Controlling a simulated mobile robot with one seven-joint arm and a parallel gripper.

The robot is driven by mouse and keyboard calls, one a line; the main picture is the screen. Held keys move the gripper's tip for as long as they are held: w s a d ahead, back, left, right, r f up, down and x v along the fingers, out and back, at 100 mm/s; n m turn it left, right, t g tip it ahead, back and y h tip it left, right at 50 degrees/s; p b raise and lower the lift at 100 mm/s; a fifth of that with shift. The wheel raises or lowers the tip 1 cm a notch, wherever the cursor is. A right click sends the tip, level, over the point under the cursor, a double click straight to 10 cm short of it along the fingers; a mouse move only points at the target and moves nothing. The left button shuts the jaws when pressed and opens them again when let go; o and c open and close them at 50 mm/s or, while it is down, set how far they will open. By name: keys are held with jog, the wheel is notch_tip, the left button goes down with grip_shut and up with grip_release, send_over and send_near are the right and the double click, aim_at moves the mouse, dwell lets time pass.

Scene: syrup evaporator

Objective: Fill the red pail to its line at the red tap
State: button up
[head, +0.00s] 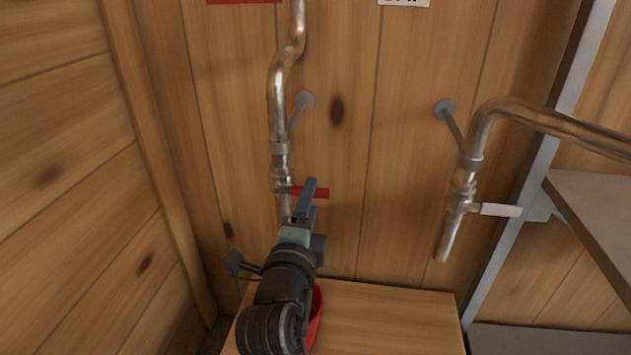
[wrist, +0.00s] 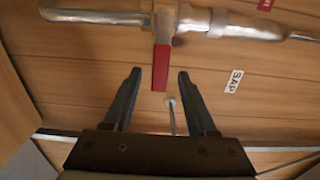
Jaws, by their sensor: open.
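The red tap's handle (head: 321,193) sticks out sideways to the right from the left metal pipe (head: 279,97). In the wrist view the red handle (wrist: 161,68) points toward my gripper, its end between the two fingertips. My gripper (head: 310,183) is open at the handle and holds nothing; in the wrist view a gap shows on each side between the fingers (wrist: 159,76) and the handle. The red pail (head: 316,318) stands on the wooden bench below, mostly hidden behind my arm. Its line, its contents and the spout's end are hidden.
A second tap with a white handle (head: 498,210) hangs on the right pipe (head: 549,119). The wooden bench (head: 390,318) is clear to the right of the pail. A grey shelf (head: 600,215) stands at the right. A wooden wall (head: 70,160) closes the left side.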

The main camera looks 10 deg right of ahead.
jog(key=x, duration=0.6)
jog(key=shift+w, duration=0.15)
grip_shut()
dwell(1.4)
